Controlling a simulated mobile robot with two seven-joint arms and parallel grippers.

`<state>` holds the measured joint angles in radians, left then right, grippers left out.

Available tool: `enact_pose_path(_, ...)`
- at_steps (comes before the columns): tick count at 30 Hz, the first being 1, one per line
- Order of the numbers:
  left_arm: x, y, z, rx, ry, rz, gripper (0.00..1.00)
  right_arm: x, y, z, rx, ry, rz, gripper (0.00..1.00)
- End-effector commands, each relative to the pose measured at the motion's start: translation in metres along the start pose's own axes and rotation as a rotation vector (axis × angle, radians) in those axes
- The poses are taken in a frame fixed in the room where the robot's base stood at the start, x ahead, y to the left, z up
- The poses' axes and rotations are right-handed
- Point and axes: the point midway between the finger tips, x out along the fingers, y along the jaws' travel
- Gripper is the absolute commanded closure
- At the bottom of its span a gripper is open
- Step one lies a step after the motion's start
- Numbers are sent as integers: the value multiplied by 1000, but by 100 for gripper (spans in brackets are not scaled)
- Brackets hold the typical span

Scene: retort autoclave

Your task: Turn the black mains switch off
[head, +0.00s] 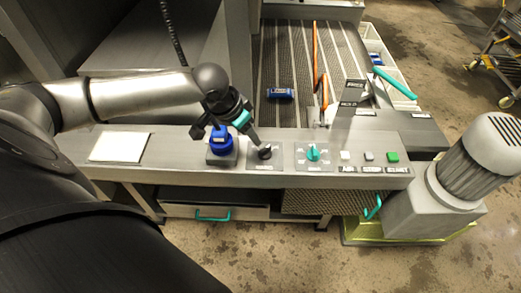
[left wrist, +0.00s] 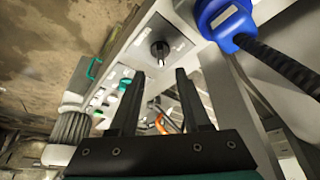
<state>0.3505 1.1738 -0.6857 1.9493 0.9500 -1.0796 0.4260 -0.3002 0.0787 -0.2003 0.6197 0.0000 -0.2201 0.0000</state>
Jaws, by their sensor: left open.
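The black mains switch (head: 264,152) is a round rotary knob on a grey plate on the front control panel. In the left wrist view the black switch (left wrist: 160,49) shows a white mark on its edge, beyond the fingertips. My left gripper (head: 254,141) is just above and behind the switch in the head view. In the left wrist view my left gripper (left wrist: 158,73) has its two black fingers apart with nothing between them. The fingers appear clear of the switch; whether a tip touches it I cannot tell. My right gripper is not in view.
A blue plug (head: 221,138) with a dark cable sits on the panel close left of the switch. A teal rotary knob (head: 313,153) and a green button (head: 393,157) are to its right. A white sheet (head: 119,147) lies left. A ribbed conveyor (head: 297,60) lies behind.

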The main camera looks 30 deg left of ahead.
Motion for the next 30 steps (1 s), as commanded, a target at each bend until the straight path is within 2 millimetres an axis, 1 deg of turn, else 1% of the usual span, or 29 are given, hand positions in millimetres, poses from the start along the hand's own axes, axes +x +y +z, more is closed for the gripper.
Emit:
enact_pose_path(1, 15, 1, 0, -3, 1, 2, 52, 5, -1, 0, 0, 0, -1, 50)
enact_pose_path(6, 52, 1, 0, -2, 1, 2, 52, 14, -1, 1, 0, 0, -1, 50)
enact_pose_path(9, 70, 0, 0, -1, 0, 0, 52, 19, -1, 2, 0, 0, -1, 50)
enact_pose_path(13, 89, 1, 0, 1, 1, 0, 52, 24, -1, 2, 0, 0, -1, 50)
enact_pose_path(19, 104, 1, 0, 2, 0, 0, 52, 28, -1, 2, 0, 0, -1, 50)
enact_pose_path(29, 106, 0, 0, 3, 1, -1, 52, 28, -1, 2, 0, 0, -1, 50)
enact_pose_path(30, 106, 0, 0, 3, 1, -1, 57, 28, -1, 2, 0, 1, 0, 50)
